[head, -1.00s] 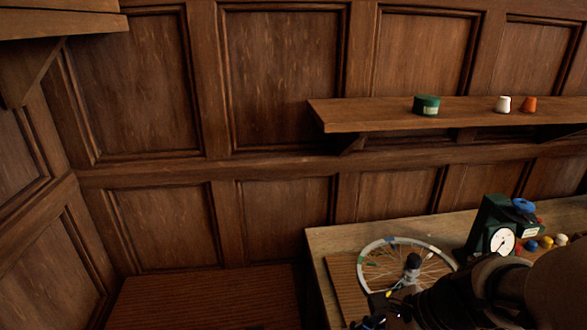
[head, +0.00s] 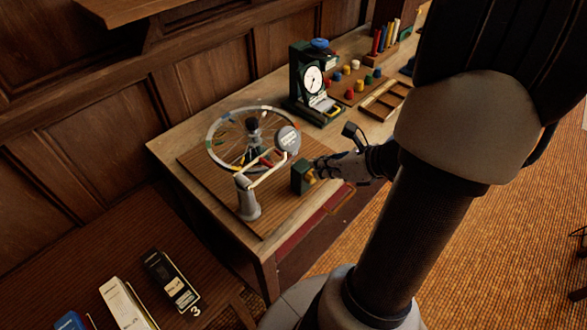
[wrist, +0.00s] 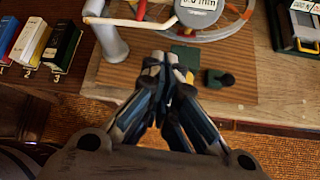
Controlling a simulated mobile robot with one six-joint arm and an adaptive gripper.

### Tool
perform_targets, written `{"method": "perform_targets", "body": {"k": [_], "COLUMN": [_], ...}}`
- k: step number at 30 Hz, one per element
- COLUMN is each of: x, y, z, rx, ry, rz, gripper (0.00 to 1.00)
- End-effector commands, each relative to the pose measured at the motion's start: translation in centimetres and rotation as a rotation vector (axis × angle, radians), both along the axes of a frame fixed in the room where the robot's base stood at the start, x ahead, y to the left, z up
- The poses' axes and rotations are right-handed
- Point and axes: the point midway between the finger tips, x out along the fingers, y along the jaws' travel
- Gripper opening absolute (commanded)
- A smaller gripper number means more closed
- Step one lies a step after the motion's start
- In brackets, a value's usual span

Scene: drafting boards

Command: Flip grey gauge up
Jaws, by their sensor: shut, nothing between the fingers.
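The grey gauge (head: 288,140) is a round disc at the end of a pale arm hinged on a grey post (head: 248,203). It hangs at the right rim of a spoked wheel (head: 225,160). In the wrist view the gauge (wrist: 203,12) is at the top edge, partly cut off, with a white label ending in "mm". My gripper (wrist: 161,62) is shut and empty, below and left of the gauge in that view and apart from it. In the head view my gripper (head: 316,172) is beside a small green block (head: 300,178), right of the wheel; contact cannot be told.
A green dial instrument (head: 312,82) stands behind the wheel, near coloured knobs (head: 350,80) and a wooden tray (head: 387,101). Several label-bearing boxes (head: 172,280) are at the lower left. A small dark green piece (wrist: 218,79) lies right of my fingers. The bench front edge is close.

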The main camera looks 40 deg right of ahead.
Motion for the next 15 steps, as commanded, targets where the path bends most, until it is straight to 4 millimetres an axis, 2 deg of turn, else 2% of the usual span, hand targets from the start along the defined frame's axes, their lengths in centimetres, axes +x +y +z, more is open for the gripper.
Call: {"method": "perform_targets", "body": {"k": [7,15], "x": [0.8,4.4], "y": [0.3,1.2], "z": [-0.8,-4.1], "rx": [0.000,0.001], "ry": [0.000,0.002], "rz": [0.005,0.007], "gripper": [0.00,0.00]}}
